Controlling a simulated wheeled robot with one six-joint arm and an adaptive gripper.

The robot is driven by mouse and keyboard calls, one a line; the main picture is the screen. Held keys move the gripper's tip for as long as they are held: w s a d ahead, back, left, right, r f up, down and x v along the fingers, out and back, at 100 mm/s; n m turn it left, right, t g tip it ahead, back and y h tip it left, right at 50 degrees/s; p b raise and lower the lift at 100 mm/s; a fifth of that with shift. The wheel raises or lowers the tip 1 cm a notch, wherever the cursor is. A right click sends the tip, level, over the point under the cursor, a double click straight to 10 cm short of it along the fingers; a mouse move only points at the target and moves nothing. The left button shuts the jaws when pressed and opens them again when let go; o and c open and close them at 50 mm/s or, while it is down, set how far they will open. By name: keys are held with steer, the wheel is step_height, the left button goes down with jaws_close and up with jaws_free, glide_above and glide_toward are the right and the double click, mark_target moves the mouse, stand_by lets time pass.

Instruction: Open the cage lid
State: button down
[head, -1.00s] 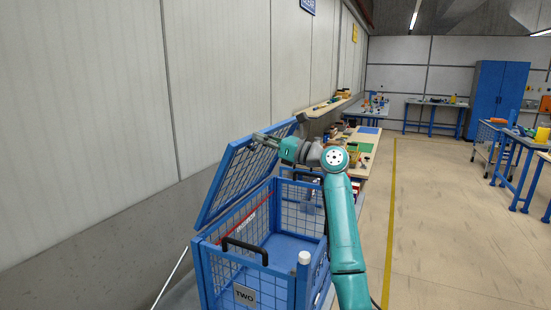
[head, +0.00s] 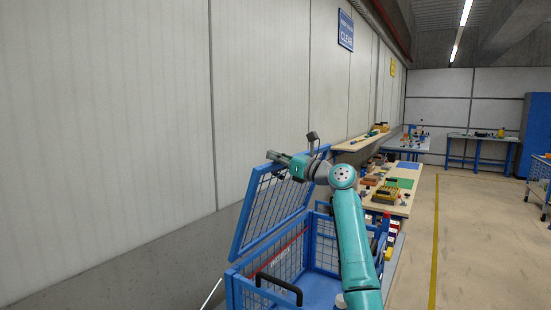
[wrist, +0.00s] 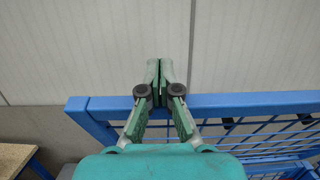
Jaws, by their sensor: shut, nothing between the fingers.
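The blue mesh cage (head: 236,286) stands below my arm, its front cut off by the bottom edge of the head view. Its blue-framed lid (head: 241,222) is raised and tilted up toward the wall on the left. My gripper (head: 272,155) is at the lid's upper edge in the head view. In the wrist view my gripper (wrist: 160,66) is shut and empty, with its fingertips past the lid's blue top bar (wrist: 235,102). I cannot tell whether it touches the bar. A black handle (head: 279,289) is on the cage's near side.
A pale panelled wall (head: 110,120) runs close behind the lid on the left. A wooden bench (head: 405,190) with several parts stands beyond the cage. The floor (head: 475,250) at the right is open, with a yellow line.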

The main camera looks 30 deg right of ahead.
steer(key=shift+s+d, duration=0.1)
steer(key=v, duration=1.1)
steer(key=shift+s, duration=0.35)
steer(key=shift+d+f, duration=0.1)
steer(key=shift+d, duration=0.05)
